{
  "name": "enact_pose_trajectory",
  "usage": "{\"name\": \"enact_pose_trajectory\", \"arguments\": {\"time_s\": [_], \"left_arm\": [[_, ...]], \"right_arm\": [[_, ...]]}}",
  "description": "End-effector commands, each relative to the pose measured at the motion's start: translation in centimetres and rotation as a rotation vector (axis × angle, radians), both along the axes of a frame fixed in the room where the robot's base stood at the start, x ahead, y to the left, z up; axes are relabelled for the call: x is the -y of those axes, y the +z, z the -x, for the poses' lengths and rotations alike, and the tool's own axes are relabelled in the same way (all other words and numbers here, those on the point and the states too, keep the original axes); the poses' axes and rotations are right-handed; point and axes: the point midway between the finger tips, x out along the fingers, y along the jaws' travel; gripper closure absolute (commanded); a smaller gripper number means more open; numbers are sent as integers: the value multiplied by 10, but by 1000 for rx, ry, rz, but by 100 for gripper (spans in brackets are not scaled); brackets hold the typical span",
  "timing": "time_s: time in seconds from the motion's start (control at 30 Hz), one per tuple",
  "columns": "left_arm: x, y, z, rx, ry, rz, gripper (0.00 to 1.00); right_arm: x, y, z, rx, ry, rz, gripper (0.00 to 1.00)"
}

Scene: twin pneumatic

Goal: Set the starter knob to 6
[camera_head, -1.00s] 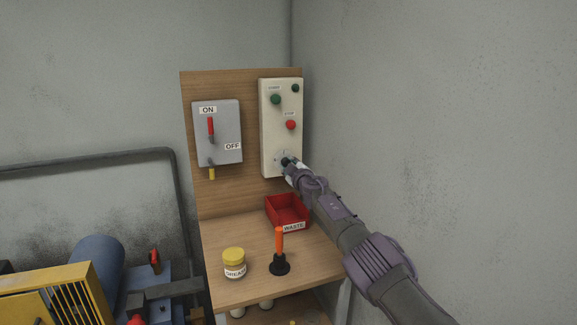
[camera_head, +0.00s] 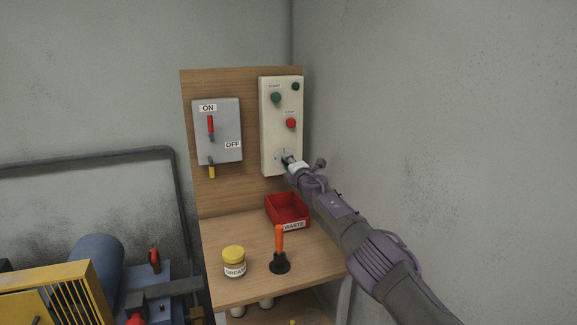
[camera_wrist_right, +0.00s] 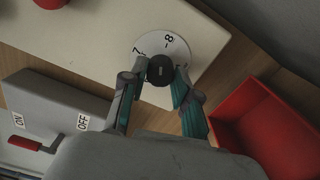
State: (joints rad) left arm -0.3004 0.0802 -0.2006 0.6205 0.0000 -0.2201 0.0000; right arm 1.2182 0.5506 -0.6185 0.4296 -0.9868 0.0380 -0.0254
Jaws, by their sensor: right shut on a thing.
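The starter knob (camera_wrist_right: 160,69) is a small black knob on a round white dial (camera_wrist_right: 177,45) at the bottom of the cream starter box (camera_head: 282,130). In the right wrist view the figures 7 and 8 show on the dial; the rest of its scale is hidden behind the knob and fingers. My right gripper (camera_wrist_right: 160,76) is shut on the knob, one finger on each side. In the head view the right gripper (camera_head: 288,161) covers most of the dial. My left gripper is not in view.
A red WASTE tray (camera_head: 287,211) stands on the wooden bench below the box. A grey ON/OFF switch box (camera_head: 217,131) is on the board to the left. A grease jar (camera_head: 234,262) and an orange-handled tool (camera_head: 279,250) stand in front.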

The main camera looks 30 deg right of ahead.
Motion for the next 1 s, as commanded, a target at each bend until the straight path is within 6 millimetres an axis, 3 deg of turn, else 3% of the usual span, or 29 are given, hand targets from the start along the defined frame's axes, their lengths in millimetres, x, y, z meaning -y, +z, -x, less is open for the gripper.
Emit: {"name": "enact_pose_trajectory", "arguments": {"time_s": [1.0], "left_arm": [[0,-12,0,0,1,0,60]], "right_arm": [[1,-4,0,-220,1,901,100]]}}
